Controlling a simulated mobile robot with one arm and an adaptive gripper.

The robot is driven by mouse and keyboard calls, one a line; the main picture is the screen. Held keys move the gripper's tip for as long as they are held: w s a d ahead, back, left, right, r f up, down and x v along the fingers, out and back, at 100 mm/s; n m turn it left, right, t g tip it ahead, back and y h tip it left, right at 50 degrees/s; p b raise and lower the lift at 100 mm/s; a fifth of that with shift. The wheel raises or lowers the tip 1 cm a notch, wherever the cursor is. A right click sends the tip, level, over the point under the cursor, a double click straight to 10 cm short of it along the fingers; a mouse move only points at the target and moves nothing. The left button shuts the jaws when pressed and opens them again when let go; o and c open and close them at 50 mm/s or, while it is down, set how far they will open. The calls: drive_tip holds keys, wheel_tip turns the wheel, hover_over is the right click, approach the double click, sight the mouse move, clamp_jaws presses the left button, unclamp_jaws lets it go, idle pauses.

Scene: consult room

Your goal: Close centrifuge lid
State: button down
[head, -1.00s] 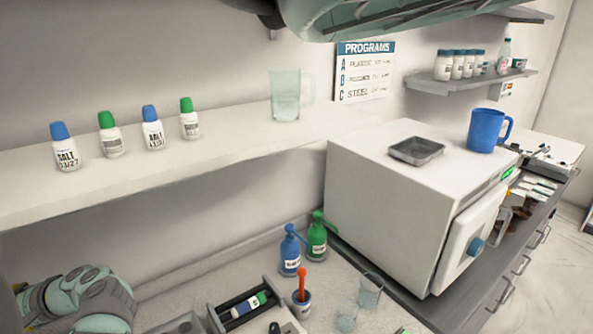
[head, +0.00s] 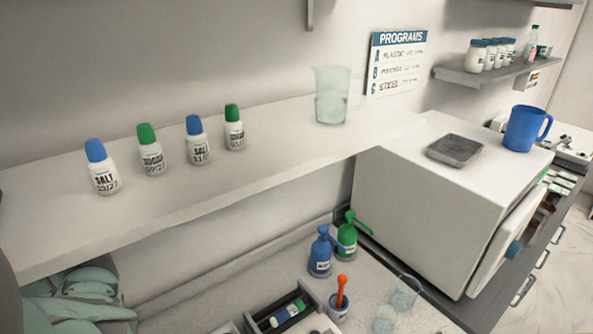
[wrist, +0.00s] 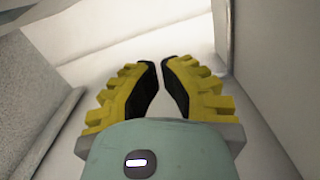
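I cannot make out a centrifuge or its lid for certain in either view. A white box-shaped machine (head: 420,215) stands at the right in the head view, with its front door (head: 508,245) standing ajar. My gripper (wrist: 159,68) shows in the wrist view with yellow, black-padded fingers. The fingers lean toward each other, with a narrow empty gap between the tips. They point at a pale, plain surface between light walls. The gripper is not visible in the head view; teal and grey parts of my arm show at its lower left.
The long white shelf (head: 220,190) holds several labelled bottles and a clear beaker (head: 331,95). Below are blue (head: 321,252) and green (head: 347,238) bottles, a grey tray (head: 255,310) and glassware. A metal tray (head: 455,150) and blue mug (head: 526,128) sit on the machine.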

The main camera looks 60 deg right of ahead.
drive_tip(key=shift+s+a+r+p, duration=0.1)
drive_tip(key=shift+s+a+p, duration=0.35)
drive_tip(key=shift+a+p, duration=0.35)
drive_tip(key=shift+s+a+r+p, duration=0.1)
drive_tip(key=shift+s+a+p, duration=0.3)
drive_tip(key=shift+a+p, duration=0.4)
drive_tip(key=shift+s+a+r+p, duration=0.1)
drive_tip(key=shift+s+a+p, duration=0.35)
drive_tip(key=shift+a+p, duration=0.3)
drive_tip(key=shift+s+b, duration=0.1)
drive_tip(key=shift+b, duration=0.2)
drive_tip(key=shift+s+a+r+n+b, duration=0.15)
drive_tip(key=shift+s+a+n+b, duration=0.05)
drive_tip(key=shift+s+n+b, duration=0.25)
